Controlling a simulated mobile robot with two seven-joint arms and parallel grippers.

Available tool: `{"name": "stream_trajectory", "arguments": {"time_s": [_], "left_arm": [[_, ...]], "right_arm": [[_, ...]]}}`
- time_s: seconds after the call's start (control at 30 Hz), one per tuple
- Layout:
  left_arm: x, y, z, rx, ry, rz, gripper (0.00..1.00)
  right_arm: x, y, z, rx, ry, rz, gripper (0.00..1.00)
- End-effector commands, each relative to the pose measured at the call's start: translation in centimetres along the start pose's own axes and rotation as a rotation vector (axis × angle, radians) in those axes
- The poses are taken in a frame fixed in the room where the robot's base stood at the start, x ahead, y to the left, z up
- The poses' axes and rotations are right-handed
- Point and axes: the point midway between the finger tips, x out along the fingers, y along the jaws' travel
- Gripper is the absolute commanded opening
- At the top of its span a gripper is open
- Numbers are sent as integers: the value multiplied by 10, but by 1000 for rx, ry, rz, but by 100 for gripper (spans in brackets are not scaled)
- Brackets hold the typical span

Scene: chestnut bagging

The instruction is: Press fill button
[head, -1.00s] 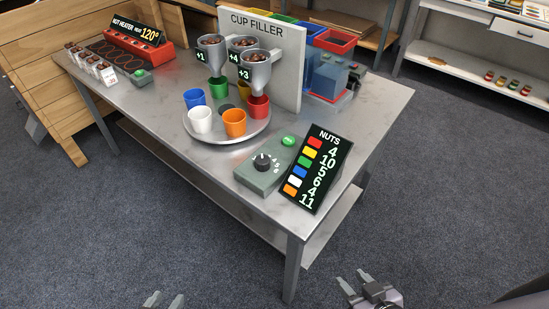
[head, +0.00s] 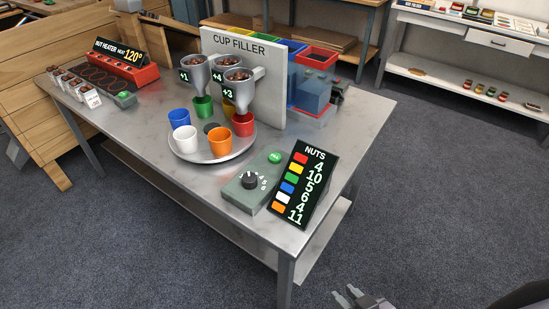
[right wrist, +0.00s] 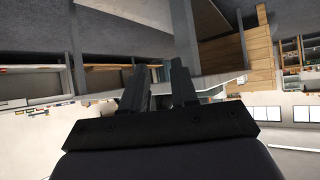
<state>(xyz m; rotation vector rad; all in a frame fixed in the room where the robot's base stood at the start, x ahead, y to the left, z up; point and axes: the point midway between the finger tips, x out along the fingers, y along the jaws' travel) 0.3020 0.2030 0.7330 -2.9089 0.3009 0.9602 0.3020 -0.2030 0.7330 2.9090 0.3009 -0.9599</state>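The green fill button (head: 275,157) sits at the back of a grey control box (head: 235,190) on the table, beside a black dial (head: 250,181) with numbers around it. My right gripper (head: 347,294) is at the bottom edge of the head view, in front of the table and well away from the button. Its two fingers are apart with nothing between them, which also shows in the right wrist view (right wrist: 158,85). The button is not visible in the right wrist view. My left gripper is out of view.
A NUTS sign (head: 303,187) stands right beside the control box. The round tray (head: 212,158) holds several coloured cups under funnels marked +1, +4 and +3, before the CUP FILLER panel (head: 270,75). A red nut heater (head: 125,69) is at the far left. The table's front is clear.

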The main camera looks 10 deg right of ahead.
Motion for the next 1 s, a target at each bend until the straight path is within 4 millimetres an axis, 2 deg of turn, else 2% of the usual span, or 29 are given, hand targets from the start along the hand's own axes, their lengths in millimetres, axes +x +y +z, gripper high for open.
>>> {"name": "stream_trajectory", "arguments": {"time_s": [0.03,0.07,1.0], "left_arm": [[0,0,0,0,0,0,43],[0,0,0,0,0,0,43],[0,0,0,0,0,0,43]], "right_arm": [[0,0,0,0,0,0,10],[0,0,0,0,0,0,0],[0,0,0,0,0,0,0]]}}
